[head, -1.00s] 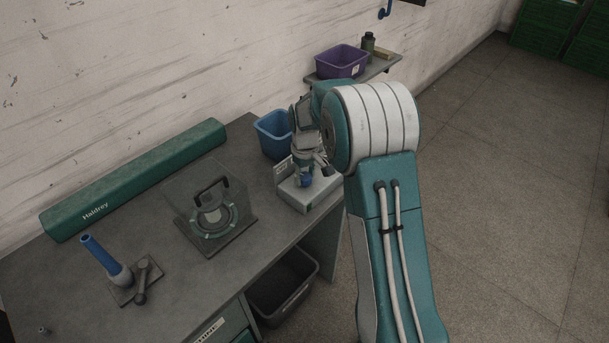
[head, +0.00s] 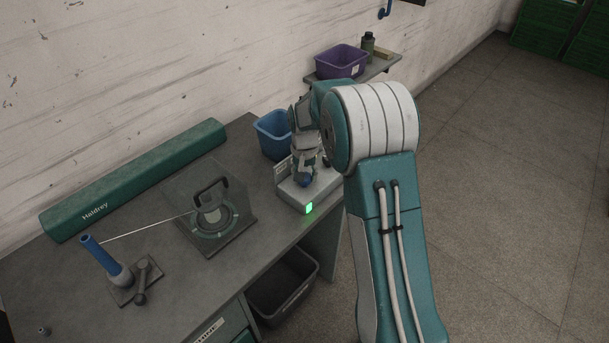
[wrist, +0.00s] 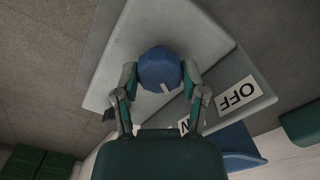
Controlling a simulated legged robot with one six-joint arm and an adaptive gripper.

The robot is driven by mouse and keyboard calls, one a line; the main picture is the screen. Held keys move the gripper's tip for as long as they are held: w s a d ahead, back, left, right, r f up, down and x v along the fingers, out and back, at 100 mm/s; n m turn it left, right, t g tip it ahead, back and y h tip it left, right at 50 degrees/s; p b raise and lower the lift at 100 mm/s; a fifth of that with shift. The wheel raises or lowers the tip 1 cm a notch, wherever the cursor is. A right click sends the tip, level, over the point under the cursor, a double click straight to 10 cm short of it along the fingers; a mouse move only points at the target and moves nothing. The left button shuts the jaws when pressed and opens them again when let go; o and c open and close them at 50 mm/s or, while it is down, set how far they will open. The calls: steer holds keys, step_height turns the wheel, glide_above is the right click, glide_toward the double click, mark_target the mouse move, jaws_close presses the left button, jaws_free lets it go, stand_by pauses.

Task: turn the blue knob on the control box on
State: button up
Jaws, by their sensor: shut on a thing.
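The control box (head: 292,194) is a pale grey box near the right end of the bench. A lamp (head: 309,208) on its front glows green. The blue knob (head: 306,181) is on its top, mostly hidden by my gripper in the head view. In the wrist view the blue knob (wrist: 159,69) sits between my two fingers, with a pale mark on its lower right. My gripper (wrist: 160,78) is shut on it from both sides. An OFF label (wrist: 237,93) is to the right of the knob. A second label is partly hidden behind my gripper.
A blue bin (head: 272,134) stands behind the box. A black bin (head: 283,285) is below the bench edge.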

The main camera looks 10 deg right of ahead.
steer(key=shift+s+a+f+m, duration=0.1)
steer(key=shift+s+f+m, duration=0.1)
steer(key=shift+m, duration=0.1)
stand_by(0.4)
steer(key=o, duration=1.1)
steer(key=shift+w, duration=0.1)
steer(key=shift+o, duration=0.2)
steer(key=shift+r, duration=0.1)
steer(key=shift+w+r, duration=0.1)
step_height(320, 180, up, 12)
